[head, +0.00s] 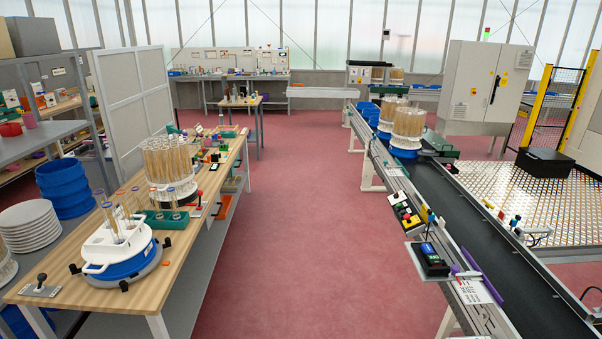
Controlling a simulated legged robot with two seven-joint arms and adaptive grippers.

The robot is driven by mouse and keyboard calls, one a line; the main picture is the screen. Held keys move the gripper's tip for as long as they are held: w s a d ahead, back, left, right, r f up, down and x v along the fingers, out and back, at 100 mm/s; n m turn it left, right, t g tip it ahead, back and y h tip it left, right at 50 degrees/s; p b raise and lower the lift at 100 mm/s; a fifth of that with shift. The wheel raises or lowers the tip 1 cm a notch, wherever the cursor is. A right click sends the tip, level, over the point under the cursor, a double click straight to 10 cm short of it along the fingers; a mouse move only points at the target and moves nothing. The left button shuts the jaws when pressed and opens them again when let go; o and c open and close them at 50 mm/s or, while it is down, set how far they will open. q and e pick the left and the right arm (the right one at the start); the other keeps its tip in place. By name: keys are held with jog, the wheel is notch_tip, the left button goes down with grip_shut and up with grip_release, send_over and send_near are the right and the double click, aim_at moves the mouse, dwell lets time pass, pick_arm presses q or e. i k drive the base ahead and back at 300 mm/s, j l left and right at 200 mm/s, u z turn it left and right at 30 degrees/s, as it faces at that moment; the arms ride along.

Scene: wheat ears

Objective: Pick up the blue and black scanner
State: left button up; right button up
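A small blue and black device that looks like the scanner (431,260) rests on a grey plate (446,247) at the near left side of the conveyor, right of the picture's middle. Its top looks blue and its body black. Neither of my grippers shows in the head view, and nothing is seen touching the device.
A black conveyor (490,251) runs along the right, with wheat tubes (408,122) in blue-based carriers farther back. A wooden table (190,240) on the left holds a white and blue pot (118,250) and tube rack. The red floor (300,220) between is clear.

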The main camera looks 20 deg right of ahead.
aim_at(433, 258)
jog(key=z, duration=0.4)
jog(key=i+l+z, duration=0.1)
jog(key=z, duration=0.75)
jog(key=i+z, duration=0.15)
jog(key=z, duration=0.25)
